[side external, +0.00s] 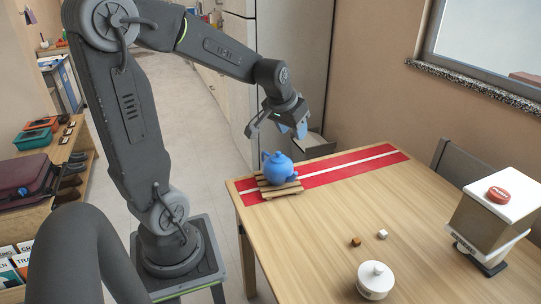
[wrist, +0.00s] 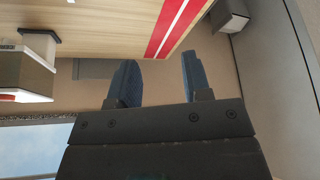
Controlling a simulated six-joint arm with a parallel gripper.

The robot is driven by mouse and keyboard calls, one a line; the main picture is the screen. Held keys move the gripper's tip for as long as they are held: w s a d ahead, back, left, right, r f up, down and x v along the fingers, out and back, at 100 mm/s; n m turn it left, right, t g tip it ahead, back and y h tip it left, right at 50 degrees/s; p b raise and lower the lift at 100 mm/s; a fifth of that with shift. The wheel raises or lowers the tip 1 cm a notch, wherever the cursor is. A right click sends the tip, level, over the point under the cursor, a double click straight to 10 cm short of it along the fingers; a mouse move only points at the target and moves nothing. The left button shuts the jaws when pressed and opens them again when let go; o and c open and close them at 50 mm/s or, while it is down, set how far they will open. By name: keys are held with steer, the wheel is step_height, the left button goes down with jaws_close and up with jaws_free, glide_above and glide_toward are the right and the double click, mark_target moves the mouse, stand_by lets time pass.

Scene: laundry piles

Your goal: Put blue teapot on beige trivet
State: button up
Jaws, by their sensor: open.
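My gripper (side external: 275,127) is above and apart from the teapot in the side view. In the wrist view my gripper (wrist: 157,80) is open, with nothing between its two blue fingers. The teapot and trivet do not show in the wrist view.
A red runner with a white stripe (side external: 368,162) lies along the table's far edge. A white lidded pot (side external: 375,281), two small cubes (side external: 356,242) and a dispenser-like box with a red top (side external: 492,218) stand on the wooden table (side external: 330,225). The table's middle is clear.

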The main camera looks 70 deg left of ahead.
steer(key=s+d+r+m+h, duration=0.1)
steer(key=s+d+r+m, duration=0.1)
steer(key=s+d, duration=0.4)
steer(key=s+d+r+m+t+h, duration=0.1)
steer(key=s+d+r+m, duration=0.1)
steer(key=s+d, duration=0.5)
steer(key=d+m, duration=0.1)
steer(key=d, duration=0.4)
steer(key=shift+s+r, duration=0.15)
